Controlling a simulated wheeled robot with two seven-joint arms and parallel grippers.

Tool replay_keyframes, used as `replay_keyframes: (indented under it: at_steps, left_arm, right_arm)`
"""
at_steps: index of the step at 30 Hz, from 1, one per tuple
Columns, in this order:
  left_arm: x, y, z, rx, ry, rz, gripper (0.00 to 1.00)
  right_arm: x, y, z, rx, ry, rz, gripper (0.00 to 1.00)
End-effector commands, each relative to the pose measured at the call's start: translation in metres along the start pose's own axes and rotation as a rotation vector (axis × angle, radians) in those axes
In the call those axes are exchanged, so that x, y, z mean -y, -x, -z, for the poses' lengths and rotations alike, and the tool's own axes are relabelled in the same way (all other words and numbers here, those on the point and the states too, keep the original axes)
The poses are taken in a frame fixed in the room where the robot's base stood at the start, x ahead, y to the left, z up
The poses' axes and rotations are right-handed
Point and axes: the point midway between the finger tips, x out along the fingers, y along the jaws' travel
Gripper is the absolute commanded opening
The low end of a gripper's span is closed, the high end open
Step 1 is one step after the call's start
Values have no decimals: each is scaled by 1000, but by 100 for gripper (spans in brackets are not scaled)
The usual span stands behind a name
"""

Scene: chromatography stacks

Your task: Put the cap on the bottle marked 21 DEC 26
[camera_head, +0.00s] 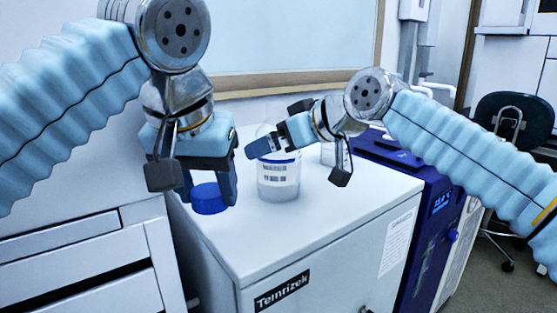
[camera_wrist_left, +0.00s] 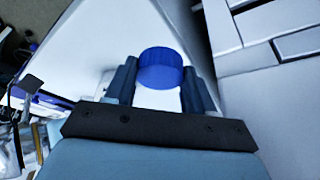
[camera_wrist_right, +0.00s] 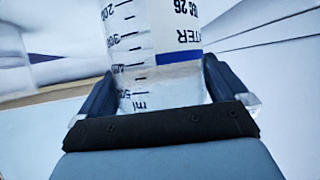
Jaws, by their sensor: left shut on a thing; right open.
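The blue cap (camera_head: 208,199) is between the fingers of my left gripper (camera_head: 207,187), which is shut on it, low over the front left of the white cabinet top. The left wrist view also shows the cap (camera_wrist_left: 161,68) between both fingertips. A clear bottle with a white label (camera_head: 279,182) stands upright on the cabinet top, right of the cap. My right gripper (camera_head: 265,144) is open at its upper part, with a finger on either side of it. In the right wrist view the bottle (camera_wrist_right: 160,50) shows a volume scale and label text ending in "26"; the full date is cut off.
Another clear container (camera_head: 333,154) stands behind my right gripper, partly hidden. The white cabinet (camera_head: 245,262) has a close front edge. A dark blue device (camera_head: 440,215) stands to its right. Drawers (camera_head: 80,255) are at the left. The cabinet top's front is clear.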

Motion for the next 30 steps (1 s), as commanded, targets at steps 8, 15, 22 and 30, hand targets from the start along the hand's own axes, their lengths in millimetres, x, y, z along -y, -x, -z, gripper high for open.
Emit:
replay_keyframes:
  at_steps: [8,15,22,30]
  left_arm:
    - [0,0,0,0,0,0,25]
    - [0,0,0,0,0,0,25]
    - [0,0,0,0,0,0,25]
    - [0,8,3,0,0,0,25]
  right_arm:
    - [0,0,0,0,0,0,74]
    - [0,0,0,1,0,0,37]
    - [0,2,2,-3,0,-1,36]
    - [0,10,18,-5,2,-1,36]
